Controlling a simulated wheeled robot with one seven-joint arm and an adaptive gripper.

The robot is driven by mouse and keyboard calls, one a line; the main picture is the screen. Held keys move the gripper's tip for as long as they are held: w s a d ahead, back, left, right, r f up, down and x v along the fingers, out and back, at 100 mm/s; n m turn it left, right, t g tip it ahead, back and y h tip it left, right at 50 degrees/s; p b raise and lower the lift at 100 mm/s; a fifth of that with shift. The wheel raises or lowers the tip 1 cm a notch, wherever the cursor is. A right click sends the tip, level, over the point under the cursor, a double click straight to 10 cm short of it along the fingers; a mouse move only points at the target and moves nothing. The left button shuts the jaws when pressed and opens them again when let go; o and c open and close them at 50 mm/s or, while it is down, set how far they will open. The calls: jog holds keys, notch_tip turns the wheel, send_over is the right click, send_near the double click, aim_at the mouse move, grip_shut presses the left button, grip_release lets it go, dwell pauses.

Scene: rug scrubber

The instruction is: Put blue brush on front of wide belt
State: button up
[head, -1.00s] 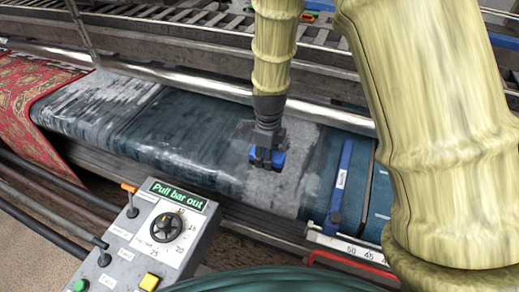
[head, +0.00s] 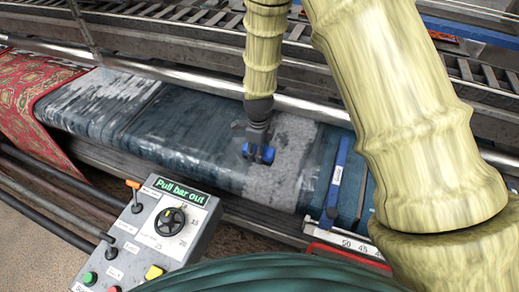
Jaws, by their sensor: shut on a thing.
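The blue brush (head: 267,154) is between the fingers of my gripper (head: 258,150), which is shut on it. Only a small blue part of it shows; the fingers hide the rest. The wide belt (head: 190,125) is dark teal with worn grey-white patches. It runs from the left to the right below a metal roller bar. My gripper points down over the belt's pale patch, right of the middle. I cannot tell whether the brush touches the belt.
A grey control box (head: 150,230) with a dial, a lever and a "Pull bar out" display stands in front. A red patterned rug (head: 35,110) hangs at the left. A blue bar (head: 337,180) lies across the belt at the right, beside a white ruler (head: 345,242).

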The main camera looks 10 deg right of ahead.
jog(key=shift+w+f, duration=0.15)
jog(key=shift+f, duration=0.1)
jog(key=o, duration=1.1)
jog(key=shift+r+b, duration=2.05)
jog(key=shift+r, duration=4.15)
jog(key=shift+f, duration=0.1)
